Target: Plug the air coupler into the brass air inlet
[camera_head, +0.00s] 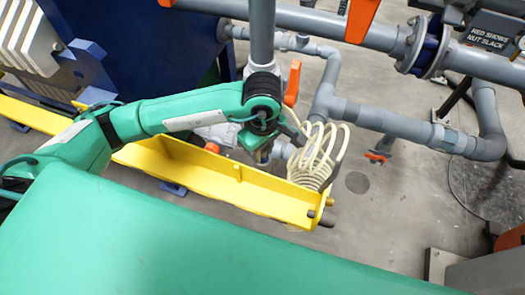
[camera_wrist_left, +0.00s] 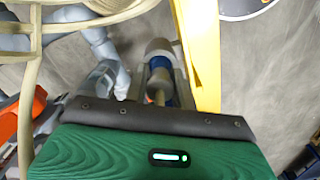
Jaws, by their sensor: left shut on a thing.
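My left gripper (camera_head: 266,153) is at the end of the green arm in the head view, above the yellow beam and just left of the coiled cream hose (camera_head: 318,155). In the left wrist view, the gripper (camera_wrist_left: 160,88) is shut on a small part with a pale round end and a blue band, which looks like the air coupler (camera_wrist_left: 158,50). The hose coils also show at the top left of the wrist view (camera_wrist_left: 100,8). I cannot make out the brass air inlet in either view. My right gripper is out of view.
The yellow beam (camera_head: 225,178) runs below the gripper and shows beside it in the wrist view (camera_wrist_left: 204,45). Grey pipes (camera_head: 380,122) stand behind and right, and an orange valve handle (camera_head: 292,83) is close to my wrist. Bare floor (camera_head: 410,210) lies to the right.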

